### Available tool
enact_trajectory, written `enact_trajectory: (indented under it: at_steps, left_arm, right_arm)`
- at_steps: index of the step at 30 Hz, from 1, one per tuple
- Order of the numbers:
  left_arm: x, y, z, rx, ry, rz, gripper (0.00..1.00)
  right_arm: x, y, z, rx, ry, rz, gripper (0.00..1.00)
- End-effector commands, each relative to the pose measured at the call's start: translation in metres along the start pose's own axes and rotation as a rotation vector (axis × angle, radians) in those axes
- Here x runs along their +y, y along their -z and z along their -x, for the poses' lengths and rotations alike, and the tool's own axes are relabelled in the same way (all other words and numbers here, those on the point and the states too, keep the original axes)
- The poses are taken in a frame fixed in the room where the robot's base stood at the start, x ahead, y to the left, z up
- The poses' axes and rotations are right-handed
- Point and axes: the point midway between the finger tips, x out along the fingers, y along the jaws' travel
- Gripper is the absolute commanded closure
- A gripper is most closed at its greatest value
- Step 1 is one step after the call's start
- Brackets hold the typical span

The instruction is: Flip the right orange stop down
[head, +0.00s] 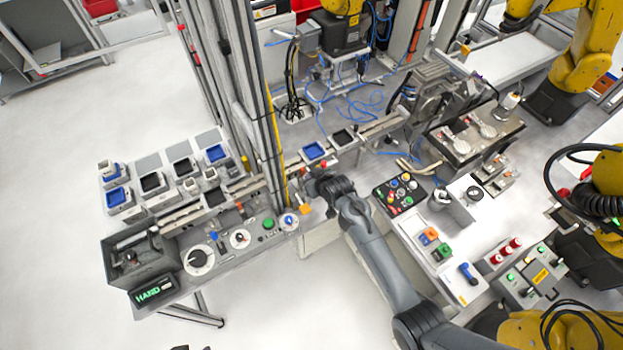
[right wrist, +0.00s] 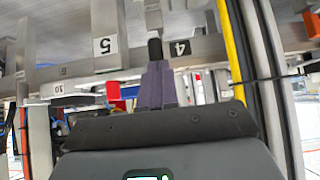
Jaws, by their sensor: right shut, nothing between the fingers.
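Another small orange piece (head: 240,208) is further left along the bench. My right gripper is shut and empty; its fingers also show in the right wrist view (right wrist: 156,82), pointing at a metal rail with labels 5 and 4. I cannot tell whether it touches anything. No orange stop is clear in the right wrist view. My left gripper is not in view.
Vertical metal posts with a yellow strip (right wrist: 235,50) stand close to the right gripper. A conveyor with a blue tray (head: 313,151) runs behind it. Dials, a green button (head: 268,223) and a grey bin (head: 135,262) are on the bench to the left.

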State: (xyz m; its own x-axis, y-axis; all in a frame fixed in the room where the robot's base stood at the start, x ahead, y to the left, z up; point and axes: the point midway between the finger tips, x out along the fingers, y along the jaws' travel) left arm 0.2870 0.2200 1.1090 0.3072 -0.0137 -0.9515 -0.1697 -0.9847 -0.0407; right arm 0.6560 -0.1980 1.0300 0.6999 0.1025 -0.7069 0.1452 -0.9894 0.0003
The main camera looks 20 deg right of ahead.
Motion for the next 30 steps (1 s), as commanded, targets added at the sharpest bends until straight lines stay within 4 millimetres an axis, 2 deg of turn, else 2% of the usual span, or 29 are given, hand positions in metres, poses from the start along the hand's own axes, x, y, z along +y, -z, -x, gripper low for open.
enact_trajectory:
  at_steps: [4, 11, 23, 30]
  left_arm:
    - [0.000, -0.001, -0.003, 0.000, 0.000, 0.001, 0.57]
    - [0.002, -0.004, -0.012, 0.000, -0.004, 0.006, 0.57]
    - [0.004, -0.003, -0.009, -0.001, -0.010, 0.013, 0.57]
    - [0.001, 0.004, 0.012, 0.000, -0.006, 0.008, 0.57]
  right_arm:
    - [0.000, -0.004, -0.003, -0.001, 0.000, 0.000, 1.00]
    - [0.000, -0.021, -0.021, -0.001, 0.000, 0.000, 1.00]
    - [0.000, -0.023, -0.020, -0.010, 0.000, -0.001, 1.00]
    - [0.000, -0.007, -0.005, -0.005, 0.000, 0.000, 1.00]
